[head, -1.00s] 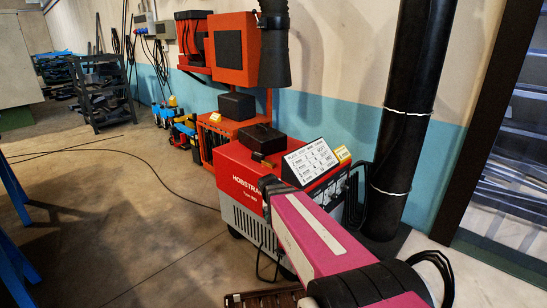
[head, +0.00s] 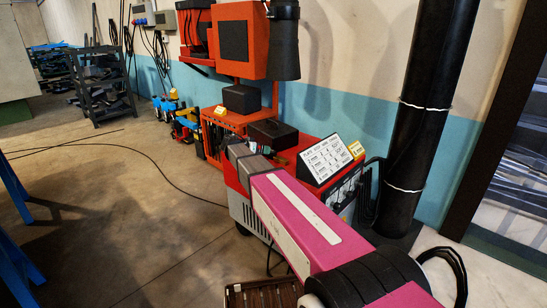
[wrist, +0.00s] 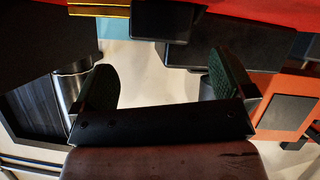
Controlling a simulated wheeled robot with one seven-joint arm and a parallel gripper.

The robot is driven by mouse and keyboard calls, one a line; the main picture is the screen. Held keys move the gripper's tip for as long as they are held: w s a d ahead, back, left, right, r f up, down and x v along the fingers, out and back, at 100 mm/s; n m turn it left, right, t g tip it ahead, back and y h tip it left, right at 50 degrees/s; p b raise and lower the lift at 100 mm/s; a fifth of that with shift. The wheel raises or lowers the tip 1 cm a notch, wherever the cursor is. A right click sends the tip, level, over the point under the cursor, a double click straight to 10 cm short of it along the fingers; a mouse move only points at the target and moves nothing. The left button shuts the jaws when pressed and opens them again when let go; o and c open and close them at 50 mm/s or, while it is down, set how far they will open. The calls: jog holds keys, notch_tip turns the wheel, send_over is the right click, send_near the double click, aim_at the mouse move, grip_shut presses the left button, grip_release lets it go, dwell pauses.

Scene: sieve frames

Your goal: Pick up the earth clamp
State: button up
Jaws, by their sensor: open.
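My gripper (wrist: 160,72) is open in the wrist view, its two dark pads wide apart with nothing between them. Behind the gap is pale wall. In the head view my arm reaches over the red welding machine (head: 232,180), and the gripper is hidden behind my forearm. I cannot make out the earth clamp for certain in either current view. A black box (head: 272,133) sits on the machine behind my wrist. Dark blocks (wrist: 168,18) and a brass-yellow strip (wrist: 98,10) show beyond the fingers in the wrist view; I cannot tell whether either belongs to the clamp.
A tilted white chart (head: 325,158) stands on the machine's right. A thick black pipe (head: 415,130) rises beside it. An orange cabinet (head: 239,45) hangs behind. A dark slatted crate (head: 262,293) lies on the floor below my arm. Floor to the left is mostly clear.

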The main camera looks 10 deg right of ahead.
aim_at(273, 156)
jog(key=shift+x, duration=3.15)
jog(key=shift+w+a, duration=0.1)
jog(key=shift+a, duration=0.05)
jog(key=shift+c, duration=0.3)
jog(key=c, duration=0.8)
